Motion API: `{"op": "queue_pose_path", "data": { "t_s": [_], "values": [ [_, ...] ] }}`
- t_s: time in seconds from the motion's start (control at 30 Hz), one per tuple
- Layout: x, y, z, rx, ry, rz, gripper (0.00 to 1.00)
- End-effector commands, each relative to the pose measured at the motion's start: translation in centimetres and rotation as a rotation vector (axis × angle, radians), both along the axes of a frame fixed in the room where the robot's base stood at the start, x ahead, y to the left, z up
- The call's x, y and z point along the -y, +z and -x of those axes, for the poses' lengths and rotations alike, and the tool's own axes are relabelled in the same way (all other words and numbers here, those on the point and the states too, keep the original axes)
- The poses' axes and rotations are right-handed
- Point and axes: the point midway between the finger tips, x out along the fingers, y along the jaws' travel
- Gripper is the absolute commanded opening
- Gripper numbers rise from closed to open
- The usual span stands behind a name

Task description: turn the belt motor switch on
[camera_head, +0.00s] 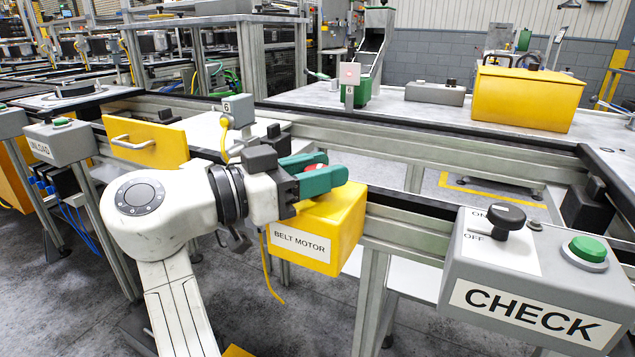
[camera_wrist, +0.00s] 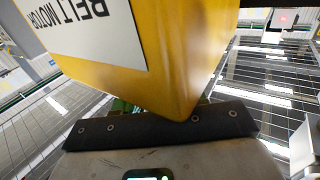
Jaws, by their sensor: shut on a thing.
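The belt motor box (camera_head: 345,222) is yellow, with a white BELT MOTOR label on its front, and is mounted at the side of the conveyor frame. My gripper (camera_head: 316,173) is at the top of this box, with its two green fingers closed around a small red part, the belt motor switch (camera_head: 318,167). The fingers hide most of the switch, so its position cannot be told. In the wrist view the yellow box (camera_wrist: 185,50) fills the upper middle, close to my wrist, and the fingertips and switch are hidden.
A grey CHECK box (camera_head: 540,275) with a black on-off knob and a green button stands at the right. An UNLOAD box (camera_head: 62,142) stands at the left. A yellow cover (camera_head: 527,98) sits on the conveyor behind. A yellow cable hangs beside my gripper.

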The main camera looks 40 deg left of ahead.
Motion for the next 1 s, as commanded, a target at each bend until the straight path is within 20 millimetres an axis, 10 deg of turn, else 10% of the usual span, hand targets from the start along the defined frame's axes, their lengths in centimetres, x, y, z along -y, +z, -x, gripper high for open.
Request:
{"op": "queue_pose_path", "data": {
  "t_s": [1.0],
  "values": [
    [0.01,0.62,-0.18,0.007,-0.218,-0.004,0.09]
  ]
}}
